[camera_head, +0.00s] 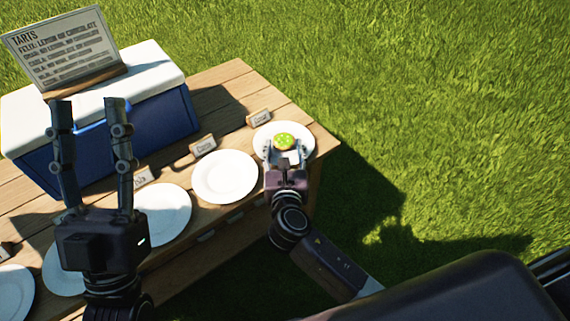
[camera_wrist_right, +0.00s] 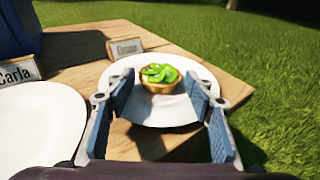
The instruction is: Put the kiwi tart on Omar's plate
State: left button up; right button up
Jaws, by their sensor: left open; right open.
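The kiwi tart (camera_head: 284,141), a small round pastry with green slices on top, is on the rightmost white plate (camera_head: 306,148). It also shows in the right wrist view (camera_wrist_right: 159,79), towards the back of that plate (camera_wrist_right: 208,76). My right gripper (camera_head: 286,150) is open over this plate, its fingers on either side and nearer than the tart, with a gap to it. A name card (camera_head: 259,117) stands behind the plate; its writing is too blurred to read. My left gripper (camera_head: 89,103) is open and empty, raised over the left part of the table.
Several other white plates stand in a row, one empty plate (camera_head: 224,176) next to the tart's. A card (camera_wrist_right: 18,72) reading "Carla" stands left of it. A blue cooler (camera_head: 160,125) with a tarts sign (camera_head: 66,48) is behind. The table edge (camera_head: 318,190) is close right.

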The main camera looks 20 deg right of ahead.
aim_at(284, 145)
jog(key=p+v, duration=0.1)
jog(key=v, duration=0.3)
jog(key=shift+s+a+r, duration=0.1)
jog(key=shift+s, duration=0.1)
jog(key=p+v, duration=0.2)
jog(key=v, duration=0.4)
pick_arm(q)
jog(key=w+f+g+y, duration=0.1)
jog(key=w+f+g, duration=0.2)
jog(key=f, duration=0.3)
jog(key=w+f+g+y, duration=0.2)
jog(key=w+f+g, duration=0.2)
jog(key=f, duration=0.3)
jog(key=shift+f+g, duration=0.2)
jog(key=shift+g, duration=0.3)
pick_arm(e)
notch_tip(284, 145, up, 18)
jog(key=s+m+t+y, duration=0.1)
jog(key=m+t+y, duration=0.2)
jog(key=m, duration=2.7)
jog(key=a+y, duration=0.1)
jog(key=y, duration=0.4)
jog(key=shift+t+y, duration=0.3)
jog(key=shift+t, duration=0.1)
